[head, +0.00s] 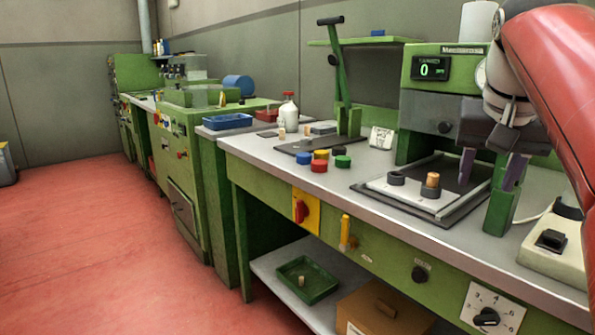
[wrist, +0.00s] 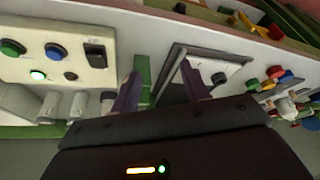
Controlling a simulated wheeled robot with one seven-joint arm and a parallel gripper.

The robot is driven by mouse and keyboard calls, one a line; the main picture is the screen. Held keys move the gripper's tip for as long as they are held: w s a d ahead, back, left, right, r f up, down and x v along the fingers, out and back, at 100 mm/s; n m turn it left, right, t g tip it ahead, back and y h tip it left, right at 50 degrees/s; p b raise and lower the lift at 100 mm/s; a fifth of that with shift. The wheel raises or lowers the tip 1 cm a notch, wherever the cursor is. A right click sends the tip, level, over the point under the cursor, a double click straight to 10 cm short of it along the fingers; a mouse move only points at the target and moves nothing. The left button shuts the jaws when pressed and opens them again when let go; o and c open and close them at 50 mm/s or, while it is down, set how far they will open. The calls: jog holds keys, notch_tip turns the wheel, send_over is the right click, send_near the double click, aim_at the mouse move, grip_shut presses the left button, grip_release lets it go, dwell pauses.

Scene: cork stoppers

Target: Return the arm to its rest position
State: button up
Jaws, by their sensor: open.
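My gripper (head: 490,169) is at the right of the head view, its two purple fingers spread apart with nothing between them. It hangs above the right side of the workbench, by the green machine with the lit display. The fingers also show in the wrist view (wrist: 161,90), open and empty. A cork stopper (head: 433,179) stands upright in a dark round holder on a pale plate (head: 415,201), left of my gripper and apart from it. A second dark holder (head: 396,178) beside it looks empty.
The green display machine (head: 430,66) and a green post (head: 503,195) stand close to my gripper. A control box (head: 552,255) is at the right front edge. Several coloured caps (head: 319,166) lie left on the bench. A green tray (head: 308,280) is on the lower shelf. Red floor is clear at left.

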jog(key=s+a+f+n, duration=0.1)
jog(key=s+a+f, duration=0.3)
jog(key=f, duration=0.5)
jog(key=s+a+f+n+t+y, duration=0.1)
jog(key=s+a+f, duration=0.3)
jog(key=f, duration=0.5)
jog(key=s+a+f+n, duration=0.2)
jog(key=s+a+f, duration=0.2)
jog(key=f, duration=0.6)
jog(key=shift+s+n+y, duration=0.25)
jog(key=shift+n+y, duration=0.15)
jog(key=shift+r, duration=0.1)
